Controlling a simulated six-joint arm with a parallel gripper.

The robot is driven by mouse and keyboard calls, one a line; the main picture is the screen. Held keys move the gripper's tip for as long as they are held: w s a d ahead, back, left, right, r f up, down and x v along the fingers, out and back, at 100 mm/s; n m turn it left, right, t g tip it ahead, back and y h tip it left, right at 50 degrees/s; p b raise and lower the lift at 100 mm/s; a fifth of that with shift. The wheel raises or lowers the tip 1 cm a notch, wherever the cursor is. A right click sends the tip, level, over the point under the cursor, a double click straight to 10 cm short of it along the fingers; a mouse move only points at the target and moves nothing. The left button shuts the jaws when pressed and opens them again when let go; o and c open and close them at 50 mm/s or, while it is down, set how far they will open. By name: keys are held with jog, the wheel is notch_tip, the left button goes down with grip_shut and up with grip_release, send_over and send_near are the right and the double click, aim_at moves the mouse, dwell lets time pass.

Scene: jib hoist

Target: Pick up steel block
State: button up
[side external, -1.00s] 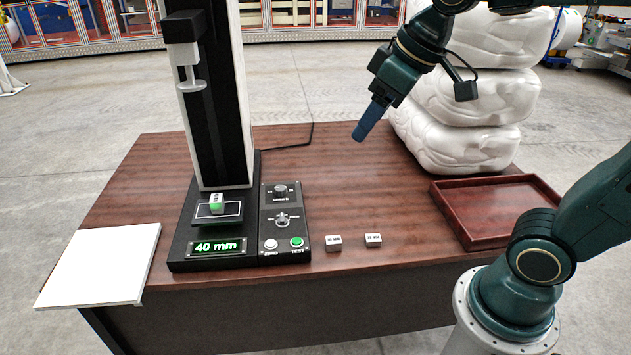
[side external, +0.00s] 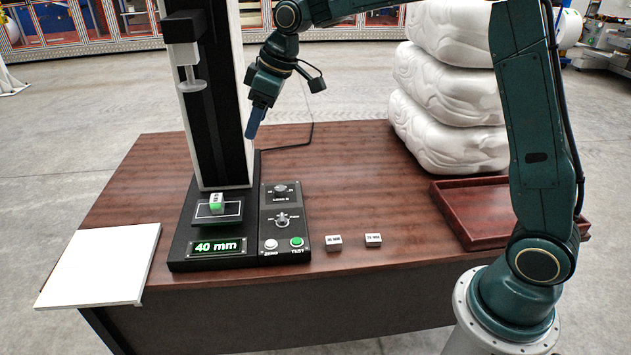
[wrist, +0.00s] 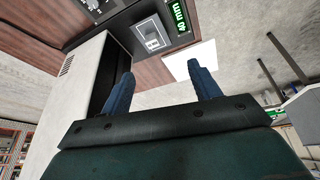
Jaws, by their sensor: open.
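A small grey block with a pale label and a green lower part (side external: 217,203) sits on the dark plate of the test machine (side external: 245,150). It also shows in the wrist view (wrist: 153,43), upside down beyond my fingers. Two more small labelled blocks lie on the table right of the control panel, a left one (side external: 333,242) and a right one (side external: 373,240). I cannot tell which block is steel. My gripper (side external: 252,131) is open and empty, high beside the machine's column, above and to the right of the block on the plate. Both blue fingers show in the wrist view (wrist: 158,69).
The machine's column and its hanging press head (side external: 191,85) stand close left of my gripper. The display (side external: 218,247) reads 40 mm. A control panel (side external: 283,220), white board (side external: 100,265), red-brown tray (side external: 470,240) and stacked white moulded bodies (side external: 450,90) surround clear wooden table.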

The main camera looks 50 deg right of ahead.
aim_at(217, 197)
jog(key=w+f+n+y, duration=0.1)
jog(key=w+f+n, duration=0.1)
jog(key=w+f, duration=0.8)
notch_tip(217, 197, down, 2)
jog(key=shift+w+a+f+g, duration=0.25)
jog(key=shift+w+a+g, duration=0.05)
jog(key=shift+a+g, duration=0.15)
jog(key=shift+x, duration=4.3)
jog(key=shift+x, duration=2.6)
jog(key=shift+w+d, duration=0.1)
jog(key=shift+w, duration=0.05)
